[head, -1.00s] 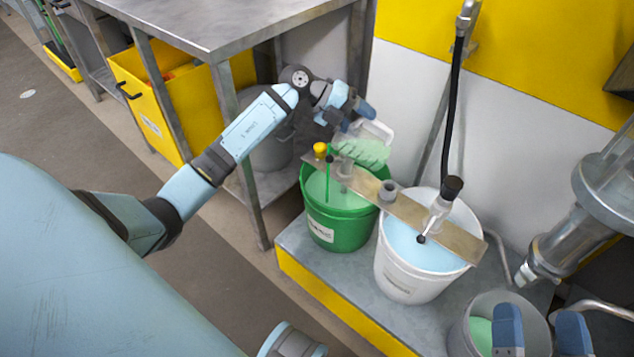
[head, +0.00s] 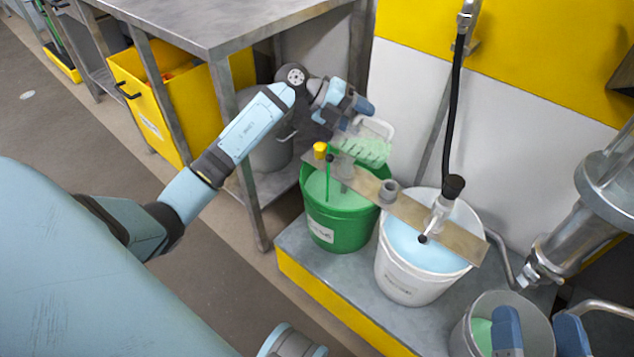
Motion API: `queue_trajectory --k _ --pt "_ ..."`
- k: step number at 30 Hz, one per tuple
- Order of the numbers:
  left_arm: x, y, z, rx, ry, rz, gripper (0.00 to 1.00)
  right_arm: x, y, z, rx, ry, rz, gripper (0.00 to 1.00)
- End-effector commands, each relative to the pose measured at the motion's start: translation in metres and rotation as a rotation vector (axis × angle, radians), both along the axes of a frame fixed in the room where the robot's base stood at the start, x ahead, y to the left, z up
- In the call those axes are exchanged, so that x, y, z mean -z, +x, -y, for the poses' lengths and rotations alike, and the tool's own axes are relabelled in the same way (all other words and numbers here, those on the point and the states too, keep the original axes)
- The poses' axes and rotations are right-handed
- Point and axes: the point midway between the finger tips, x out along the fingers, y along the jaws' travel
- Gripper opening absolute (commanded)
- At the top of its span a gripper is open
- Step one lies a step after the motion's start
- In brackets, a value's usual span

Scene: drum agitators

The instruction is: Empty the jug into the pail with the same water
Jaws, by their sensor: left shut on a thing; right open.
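The clear jug (head: 368,146) holds green water and is tilted above the back of the green pail (head: 342,232). My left gripper (head: 352,112) is shut on the jug. The green pail contains green water. A white pail (head: 405,276) beside it contains blue water. A grey pail (head: 470,335) at the lower right has some green liquid in it. My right gripper (head: 540,335) is open and empty at the bottom right, over the grey pail's right side. I cannot tell whether water is running from the jug.
A metal bar (head: 410,212) lies across the green and white pails and carries agitator fittings, including a yellow knob (head: 320,150). A black hose (head: 453,110) hangs behind. A steel table (head: 215,25) stands at the back left. A large metal cylinder (head: 585,220) is at right.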

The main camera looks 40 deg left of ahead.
Motion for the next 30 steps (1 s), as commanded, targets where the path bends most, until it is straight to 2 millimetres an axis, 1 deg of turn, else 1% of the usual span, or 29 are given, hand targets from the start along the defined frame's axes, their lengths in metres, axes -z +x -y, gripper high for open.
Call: queue_trajectory --k 30 --pt "-0.003 -0.002 -0.004 0.000 -0.043 0.023 0.13 0.018 0.003 -0.002 -0.018 -0.027 -0.049 0.89"
